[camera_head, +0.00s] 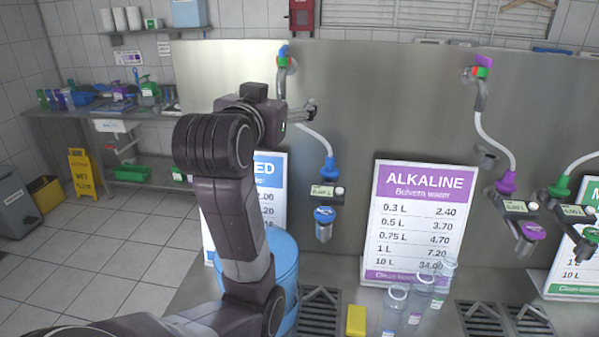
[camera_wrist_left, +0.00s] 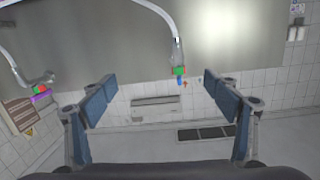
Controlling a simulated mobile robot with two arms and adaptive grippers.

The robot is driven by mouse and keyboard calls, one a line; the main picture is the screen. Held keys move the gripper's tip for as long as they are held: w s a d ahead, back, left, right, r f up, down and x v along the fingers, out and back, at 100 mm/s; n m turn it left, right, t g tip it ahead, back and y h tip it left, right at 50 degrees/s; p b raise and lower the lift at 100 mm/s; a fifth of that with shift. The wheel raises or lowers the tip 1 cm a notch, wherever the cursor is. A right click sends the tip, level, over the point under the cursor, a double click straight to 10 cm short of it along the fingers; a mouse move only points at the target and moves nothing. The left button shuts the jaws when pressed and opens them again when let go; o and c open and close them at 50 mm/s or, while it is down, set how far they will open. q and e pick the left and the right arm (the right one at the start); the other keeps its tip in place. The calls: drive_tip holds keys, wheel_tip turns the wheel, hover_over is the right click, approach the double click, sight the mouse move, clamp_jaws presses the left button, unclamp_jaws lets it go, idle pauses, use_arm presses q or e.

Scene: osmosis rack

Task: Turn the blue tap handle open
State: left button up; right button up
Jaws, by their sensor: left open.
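A small blue tap handle (camera_head: 283,50) with green and red parts sits at the top of a pipe on the steel back panel. In the left wrist view the blue handle (camera_wrist_left: 180,81) hangs below a green and red fitting, between my finger pads in the picture and beyond them. My left gripper (camera_head: 311,110) is open and empty, below and right of the handle in the head view. It appears apart from the handle; the exact distance is unclear. A white hose runs down to a blue-capped dispenser (camera_head: 324,215). My right gripper is not in view.
A purple tap (camera_head: 484,62) stands farther right on the panel (camera_head: 395,105). Price boards, including the alkaline sign (camera_head: 418,220), stand below. A blue barrel (camera_head: 286,268) stands behind my left arm. Clear bottles (camera_head: 420,298) and a yellow block (camera_head: 356,320) are on the counter.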

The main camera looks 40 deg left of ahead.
use_arm(q)
drive_tip(key=w+d+f+m+g+h, duration=0.1)
drive_tip(key=d+f, duration=0.1)
drive_tip(key=f, duration=0.4)
drive_tip(key=w+d+f+m+g+h, duration=0.1)
drive_tip(key=d+f, duration=0.1)
drive_tip(key=f, duration=0.5)
drive_tip(key=shift+w+f, duration=0.3)
